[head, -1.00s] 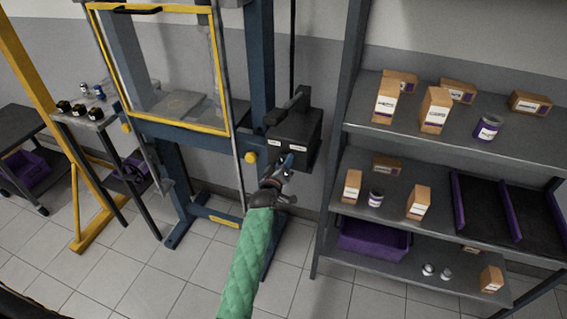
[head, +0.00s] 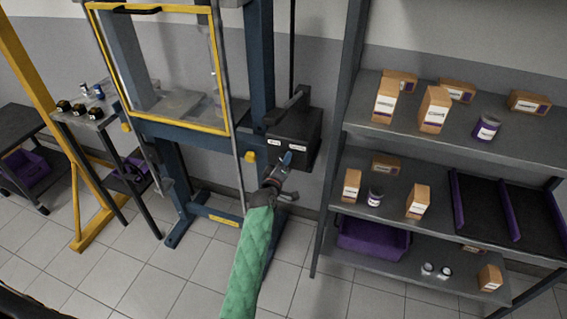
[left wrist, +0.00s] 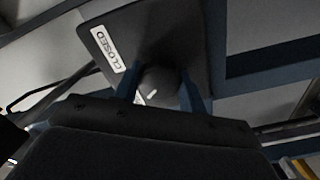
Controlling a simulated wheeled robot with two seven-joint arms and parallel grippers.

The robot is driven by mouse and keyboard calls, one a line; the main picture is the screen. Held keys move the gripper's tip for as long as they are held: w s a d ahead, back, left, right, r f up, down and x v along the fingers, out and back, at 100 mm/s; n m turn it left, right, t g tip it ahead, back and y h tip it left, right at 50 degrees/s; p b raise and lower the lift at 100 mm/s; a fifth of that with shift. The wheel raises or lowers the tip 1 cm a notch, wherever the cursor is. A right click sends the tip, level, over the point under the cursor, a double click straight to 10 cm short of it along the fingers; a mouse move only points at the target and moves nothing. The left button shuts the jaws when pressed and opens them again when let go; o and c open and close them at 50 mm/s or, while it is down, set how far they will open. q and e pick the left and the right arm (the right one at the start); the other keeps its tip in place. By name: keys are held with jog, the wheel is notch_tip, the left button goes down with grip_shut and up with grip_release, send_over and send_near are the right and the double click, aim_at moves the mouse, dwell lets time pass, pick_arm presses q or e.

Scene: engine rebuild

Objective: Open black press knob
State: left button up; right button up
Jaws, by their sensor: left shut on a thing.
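The press knob (left wrist: 160,82) is a dark round knob with a small white mark, on the underside or front of a black box in the left wrist view. A "CLOSED" label (left wrist: 108,49) sits beside it. In the head view the black box (head: 294,138) is mounted on the right side of the blue press, with two white labels on its front. My left gripper (left wrist: 160,95) is shut on the knob, with one blue finger on each side. In the head view the left gripper (head: 284,163) is at the box's lower front, and the knob is hidden there. My right gripper is not in view.
The press (head: 262,70) has a yellow-framed clear guard (head: 228,80) left of the box. A grey shelf unit (head: 400,135) with cartons, jars and purple bins stands close on the right. A small side table (head: 95,118) holds black parts on the left.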

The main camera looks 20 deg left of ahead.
pick_arm(q)
jog(key=o, duration=1)
jog(key=shift+c, duration=0.2)
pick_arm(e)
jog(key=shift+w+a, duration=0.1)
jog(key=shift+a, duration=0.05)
pick_arm(q)
jog(key=s+b, duration=0.2)
jog(key=s, duration=0.5)
jog(key=shift+s+a+b, duration=0.15)
jog(key=shift+s+b, duration=0.25)
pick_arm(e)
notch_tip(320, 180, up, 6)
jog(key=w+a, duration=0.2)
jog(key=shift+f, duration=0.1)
